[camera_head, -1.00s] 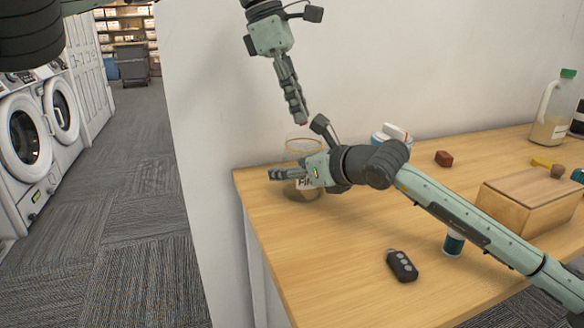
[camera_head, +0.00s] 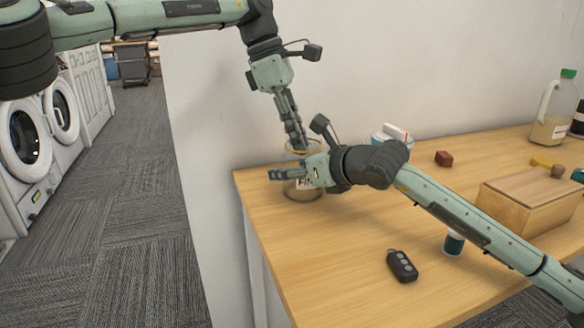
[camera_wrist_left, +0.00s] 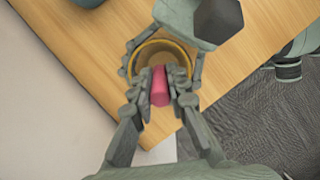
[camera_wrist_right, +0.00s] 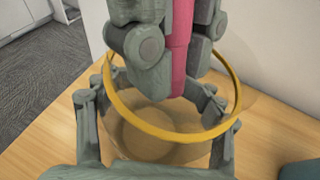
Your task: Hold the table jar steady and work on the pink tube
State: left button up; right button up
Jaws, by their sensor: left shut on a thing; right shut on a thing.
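The table jar (camera_head: 303,195) is clear glass with a yellow rim and a lettered label, upright near the table's left end. My right gripper (camera_head: 284,183) is shut around the jar's side; in the right wrist view its fingers flank the yellow rim (camera_wrist_right: 170,137). My left gripper (camera_head: 299,145) points down over the jar's mouth, shut on the pink tube (camera_wrist_left: 159,88). In the right wrist view the tube (camera_wrist_right: 181,40) hangs roughly upright between the left fingers, its lower end at the mouth. Whether that end is below the rim I cannot tell. The head view hides the tube.
A black key fob (camera_head: 402,265), a small dark-capped container (camera_head: 453,243), a red block (camera_head: 443,158) and a wooden box (camera_head: 528,203) stand on the table (camera_head: 340,245). A blue-and-white container (camera_head: 390,135) is behind my right arm. A jug (camera_head: 552,115) stands far right.

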pick_arm(q)
jog(key=o, duration=0.8)
jog(key=v, duration=1.2)
pick_arm(e)
jog(key=o, duration=1.5)
